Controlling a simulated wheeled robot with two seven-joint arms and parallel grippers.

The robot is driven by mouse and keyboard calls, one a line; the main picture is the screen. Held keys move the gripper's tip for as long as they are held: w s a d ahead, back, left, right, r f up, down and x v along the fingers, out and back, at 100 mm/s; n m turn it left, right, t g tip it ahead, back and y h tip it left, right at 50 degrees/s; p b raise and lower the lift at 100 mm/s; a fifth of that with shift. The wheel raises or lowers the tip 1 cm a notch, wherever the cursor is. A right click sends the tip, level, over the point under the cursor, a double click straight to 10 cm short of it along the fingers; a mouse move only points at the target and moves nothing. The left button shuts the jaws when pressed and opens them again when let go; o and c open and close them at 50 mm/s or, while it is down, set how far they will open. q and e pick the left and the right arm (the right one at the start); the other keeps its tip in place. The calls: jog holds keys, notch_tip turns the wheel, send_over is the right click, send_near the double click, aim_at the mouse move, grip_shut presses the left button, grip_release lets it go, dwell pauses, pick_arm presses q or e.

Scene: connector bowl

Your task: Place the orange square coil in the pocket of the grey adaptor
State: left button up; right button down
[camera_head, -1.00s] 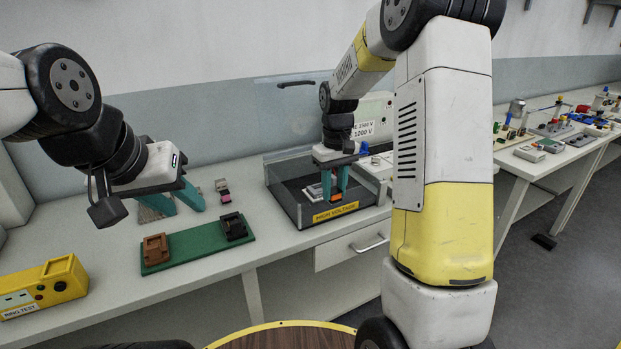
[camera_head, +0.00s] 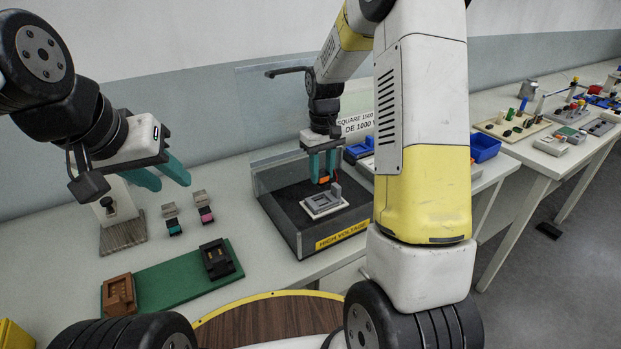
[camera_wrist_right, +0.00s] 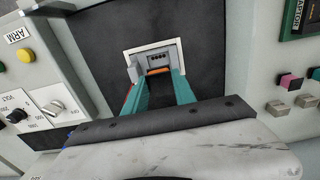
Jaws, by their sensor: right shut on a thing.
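My right gripper (camera_head: 322,180) is shut on the orange square coil (camera_head: 324,180), inside the open-topped black test box. The coil shows as a small orange strip (camera_wrist_right: 158,72) between the teal fingertips in the right wrist view. The grey adaptor (camera_head: 317,200) sits on a white plate on the box floor, and the coil is close beside it in the head view. In the right wrist view the adaptor (camera_wrist_right: 152,55) lies just beyond the fingertips, and the fingers hide part of it. I cannot tell whether they touch. My left gripper (camera_head: 163,174) is open and empty above the bench.
The box (camera_head: 343,236) has clear walls and a "HIGH VOLTAGE" label. A green board (camera_head: 170,287) with a brown holder (camera_head: 118,294) and a black holder (camera_head: 215,258) lies left. Small connectors (camera_head: 173,226) stand behind it. A blue bin (camera_head: 485,147) is at right.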

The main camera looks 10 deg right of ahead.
jog(key=shift+f, duration=3.25)
jog(key=shift+f, duration=0.1)
jog(key=c, duration=1.3)
grip_release()
